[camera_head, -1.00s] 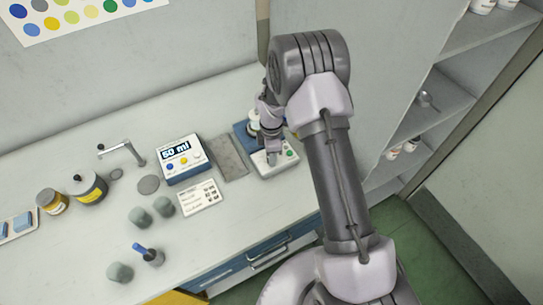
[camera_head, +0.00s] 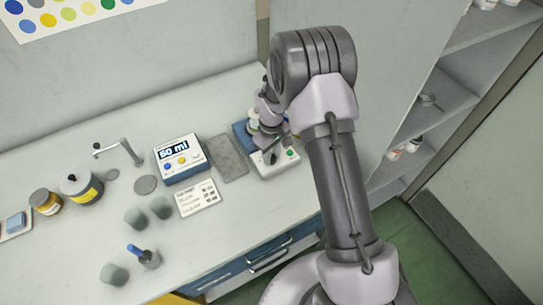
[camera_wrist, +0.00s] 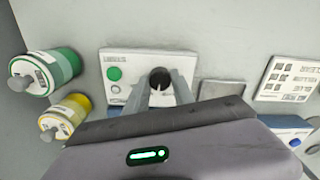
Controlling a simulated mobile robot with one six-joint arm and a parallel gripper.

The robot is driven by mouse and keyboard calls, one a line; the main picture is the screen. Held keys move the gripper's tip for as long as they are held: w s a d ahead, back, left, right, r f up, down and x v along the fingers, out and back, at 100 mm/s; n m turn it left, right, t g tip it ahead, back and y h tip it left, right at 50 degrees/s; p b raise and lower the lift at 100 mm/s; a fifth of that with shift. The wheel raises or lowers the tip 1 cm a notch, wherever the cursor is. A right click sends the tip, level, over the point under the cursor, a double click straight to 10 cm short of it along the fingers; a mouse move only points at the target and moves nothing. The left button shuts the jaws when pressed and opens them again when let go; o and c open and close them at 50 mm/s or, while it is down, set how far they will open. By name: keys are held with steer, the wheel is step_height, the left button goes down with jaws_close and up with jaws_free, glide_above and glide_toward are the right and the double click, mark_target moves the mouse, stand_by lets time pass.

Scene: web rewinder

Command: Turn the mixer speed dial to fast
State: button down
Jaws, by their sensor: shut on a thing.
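The dark round speed dial (camera_wrist: 160,78) is at the panel's right part. My gripper (camera_wrist: 161,84) is shut on the dial, one finger on each side. The dial's pointer and the speed marks cannot be read. In the head view, the mixer (camera_head: 283,163) stands at the counter's right end, and my gripper (camera_head: 268,157) reaches down to it, hiding the dial.
Open shelves (camera_head: 425,110) stand right.

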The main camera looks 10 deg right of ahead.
steer(key=m+b, duration=0.1)
steer(key=m, duration=0.5)
steer(key=shift+b, duration=0.4)
steer(key=m+b, duration=0.1)
steer(key=m, duration=0.5)
steer(key=shift+b, duration=0.3)
steer(key=c, duration=1.1)
jaws_free()
step_height(320, 180, up, 18)
steer(key=p, duration=0.5)
steer(key=shift+f, duration=0.25)
steer(key=shift+r, duration=0.1)
